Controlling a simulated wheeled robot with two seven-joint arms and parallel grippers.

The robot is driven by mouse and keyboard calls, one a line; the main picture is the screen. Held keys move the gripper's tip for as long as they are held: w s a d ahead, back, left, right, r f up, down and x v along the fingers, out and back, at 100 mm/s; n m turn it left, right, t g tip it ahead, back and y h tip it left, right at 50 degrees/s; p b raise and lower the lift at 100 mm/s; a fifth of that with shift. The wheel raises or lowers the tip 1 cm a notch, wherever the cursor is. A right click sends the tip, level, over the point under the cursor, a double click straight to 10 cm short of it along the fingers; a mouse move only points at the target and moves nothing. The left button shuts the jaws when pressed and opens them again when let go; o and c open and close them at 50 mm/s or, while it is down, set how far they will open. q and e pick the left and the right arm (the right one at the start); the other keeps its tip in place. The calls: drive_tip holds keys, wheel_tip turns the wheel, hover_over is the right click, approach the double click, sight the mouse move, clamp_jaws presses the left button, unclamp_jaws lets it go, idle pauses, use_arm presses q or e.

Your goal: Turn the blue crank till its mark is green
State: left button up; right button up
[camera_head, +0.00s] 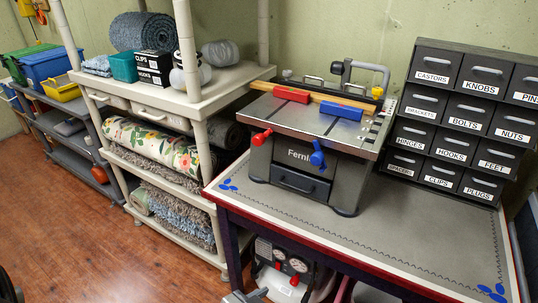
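The blue crank (317,157) sits on the front face of a dark grey bench machine (292,160), right of its "Fern…" lettering. Its handle appears to point downward. A red crank (261,137) sits on the machine's left front edge. I cannot make out a mark by the blue crank or its colour at this size. The machine stands on a grey-topped workbench (400,235). Neither of my grippers can be clearly made out, and none is at the crank.
Red (291,94) and blue (341,110) blocks lie on the machine's top. A labelled drawer cabinet (460,120) stands at the right. Shelves (165,100) with rugs and boxes stand left. The bench front is clear. A grey piece (245,297) at the bottom edge is unclear.

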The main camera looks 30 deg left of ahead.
use_arm(q)
drive_tip(key=w+a+r+t+b, duration=0.1)
drive_tip(key=w+a+r+t, duration=0.15)
drive_tip(key=w+r, duration=0.55)
drive_tip(key=n+t+y+b, duration=0.1)
drive_tip(key=n+t+y, duration=0.1)
drive_tip(key=t, duration=0.2)
approach(315, 162)
drive_tip(key=w+p, duration=0.1)
drive_tip(key=w, duration=0.8)
drive_tip(key=shift+w+d+p, duration=0.1)
drive_tip(key=shift+w+p, duration=0.2)
drive_tip(key=shift+p, duration=0.05)
drive_tip(key=shift+w, duration=0.65)
drive_tip(key=c, duration=1)
